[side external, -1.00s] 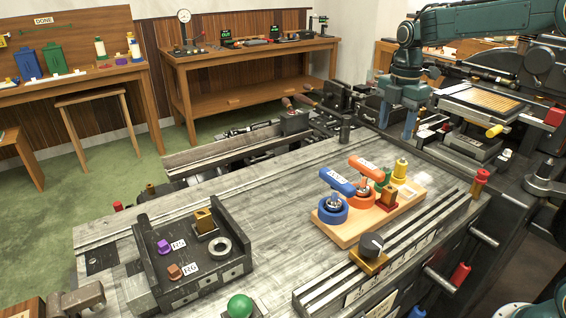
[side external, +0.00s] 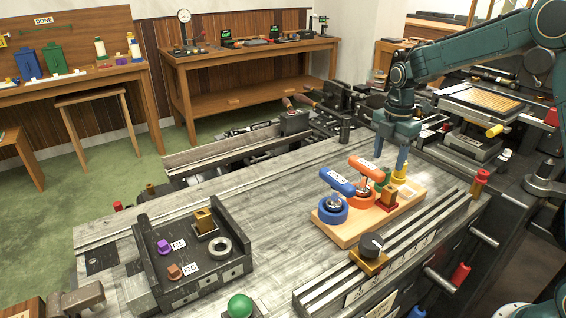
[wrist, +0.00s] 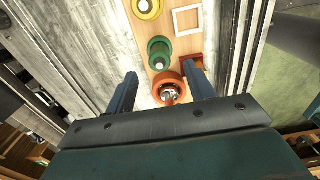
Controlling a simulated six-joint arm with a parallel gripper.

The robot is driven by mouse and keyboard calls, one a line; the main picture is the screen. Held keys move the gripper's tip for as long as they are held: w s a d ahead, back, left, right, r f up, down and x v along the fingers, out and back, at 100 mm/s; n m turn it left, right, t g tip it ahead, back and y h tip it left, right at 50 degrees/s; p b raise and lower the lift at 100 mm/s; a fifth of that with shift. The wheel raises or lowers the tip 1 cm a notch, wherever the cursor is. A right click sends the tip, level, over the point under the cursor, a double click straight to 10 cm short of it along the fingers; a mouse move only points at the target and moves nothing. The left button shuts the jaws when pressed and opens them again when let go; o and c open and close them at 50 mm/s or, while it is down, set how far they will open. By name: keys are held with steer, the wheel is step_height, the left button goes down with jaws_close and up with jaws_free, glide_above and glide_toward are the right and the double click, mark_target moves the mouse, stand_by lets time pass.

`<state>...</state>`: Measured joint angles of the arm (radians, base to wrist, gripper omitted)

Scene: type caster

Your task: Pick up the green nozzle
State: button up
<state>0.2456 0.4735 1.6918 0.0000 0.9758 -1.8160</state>
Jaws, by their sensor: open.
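The green nozzle (side external: 383,180) stands on a wooden board (side external: 407,207), partly hidden behind the orange-handled nozzle in the side view. My gripper (side external: 389,164) is open, pointing down above the far end of the board near the green and yellow nozzles. In the wrist view my gripper (wrist: 160,72) has its fingers spread either side of the line of nozzles, holding nothing.
A yellow nozzle (wrist: 147,8) stands beyond the green one, and an orange nozzle (wrist: 170,92) lies nearer. A dark tray (side external: 150,252) stands left; metal between is clear.

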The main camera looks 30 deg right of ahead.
mark_target(386, 170)
steer(key=shift+f, duration=2.55)
steer(key=c, duration=1.1)
steer(key=shift+o, duration=0.2)
steer(key=shift+r, duration=0.1)
step_height(386, 170, up, 20)
